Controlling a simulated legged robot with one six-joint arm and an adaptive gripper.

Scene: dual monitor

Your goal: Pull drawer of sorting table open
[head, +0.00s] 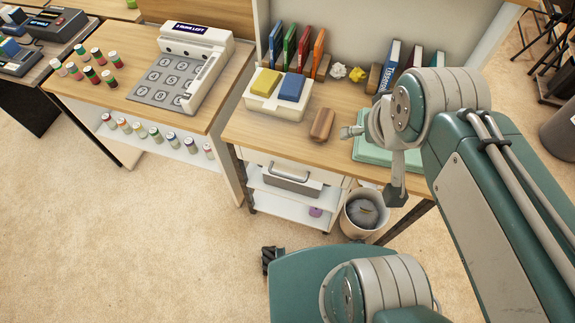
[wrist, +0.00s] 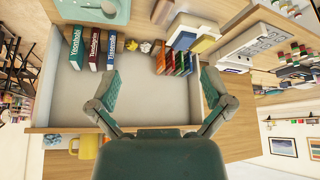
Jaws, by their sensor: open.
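The sorting table (head: 248,132) has a wooden top and stands in the middle of the head view. Its white drawer front (head: 262,160) sits just under the front edge, with a curved metal handle (head: 290,176). The drawer looks shut. My gripper (wrist: 161,92) is open in the wrist view, with its green fingers spread wide and nothing between them. It faces the table's back shelf, seen upside down, and is apart from the handle. The handle is not visible in the wrist view.
The tabletop holds a tray with yellow and blue blocks (head: 278,92), a brown block (head: 322,124) and a pale green tray (head: 370,151). Coloured books stand at the back. A white bin (head: 362,214) stands below right of the drawer. The floor (head: 150,235) in front is mostly clear.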

